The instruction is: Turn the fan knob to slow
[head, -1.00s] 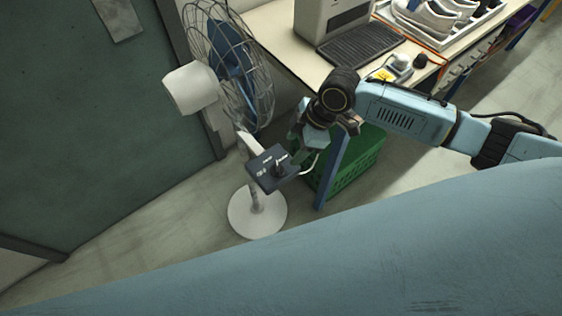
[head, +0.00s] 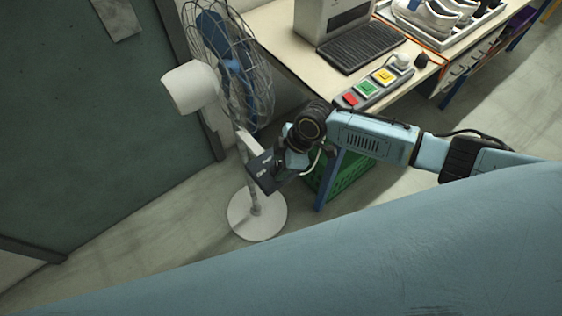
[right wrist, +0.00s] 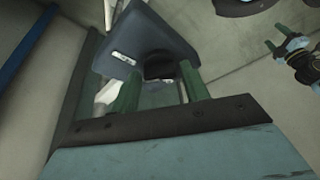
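The fan (head: 228,62) stands on a round white base (head: 257,220). Its dark control box (head: 262,172) sits on the stand, partly covered by my right gripper in the head view. In the right wrist view the box (right wrist: 150,35) fills the top middle, with the black knob (right wrist: 160,66) on it. My right gripper (right wrist: 160,72) has its green fingers apart, one on each side of the knob; I cannot tell whether they touch it. My left gripper (right wrist: 283,38) shows at the right of the wrist view, its green fingers apart and empty.
A workbench (head: 285,40) is behind, with a button panel (head: 368,88) and a shoe tray (head: 455,35). A green crate (head: 350,182) stands beside the blue bench leg (head: 326,185), close to my right arm. Floor at the left is free.

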